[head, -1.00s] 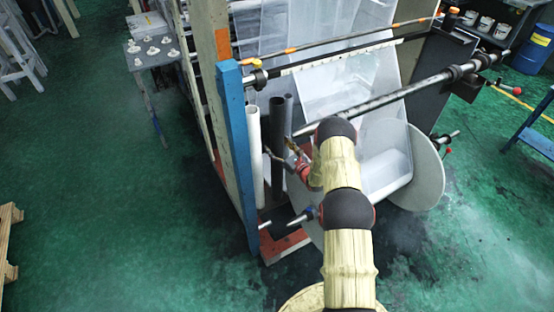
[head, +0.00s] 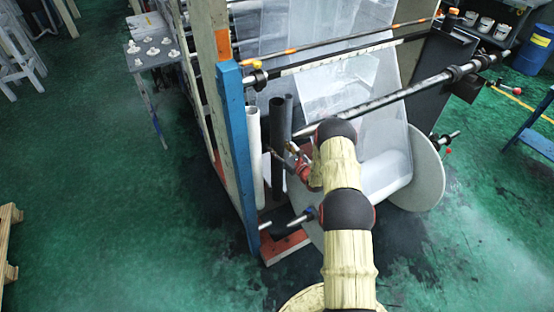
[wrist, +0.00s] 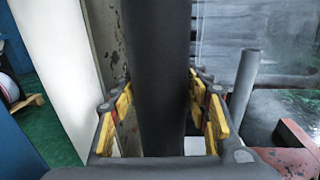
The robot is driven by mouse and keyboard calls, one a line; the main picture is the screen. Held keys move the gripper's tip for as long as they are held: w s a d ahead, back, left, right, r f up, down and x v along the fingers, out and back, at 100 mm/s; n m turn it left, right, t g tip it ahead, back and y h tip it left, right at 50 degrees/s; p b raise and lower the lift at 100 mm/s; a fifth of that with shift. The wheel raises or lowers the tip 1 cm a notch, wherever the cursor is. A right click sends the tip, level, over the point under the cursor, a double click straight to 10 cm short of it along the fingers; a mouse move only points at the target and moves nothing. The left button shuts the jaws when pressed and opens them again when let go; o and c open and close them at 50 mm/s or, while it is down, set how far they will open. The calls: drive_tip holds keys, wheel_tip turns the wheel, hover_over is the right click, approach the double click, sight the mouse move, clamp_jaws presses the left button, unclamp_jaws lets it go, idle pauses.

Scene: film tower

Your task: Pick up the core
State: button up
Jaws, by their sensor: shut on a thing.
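The dark grey core (head: 277,122) is a long upright tube beside the machine's blue post. It also fills the middle of the wrist view (wrist: 160,75), running between my fingers. My gripper (head: 281,156) is around it at about mid height. In the wrist view my gripper (wrist: 161,115) has yellow-padded fingers on both sides of the tube, shut on it. The core looks upright, and its lower end is hard to make out. A white tube (head: 254,150) stands just left of it, and a thinner grey tube (wrist: 243,85) stands to the right.
The blue post (head: 238,150) and wooden upright stand close on the left. A roller bar (head: 395,95) and film web (head: 335,100) lie above and right, with a large round disc (head: 428,170) beyond. A red base (head: 285,245) is below. The green floor is open at left.

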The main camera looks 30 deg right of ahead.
clamp_jaws()
drive_tip(key=shift+r, duration=0.1)
idle(0.4)
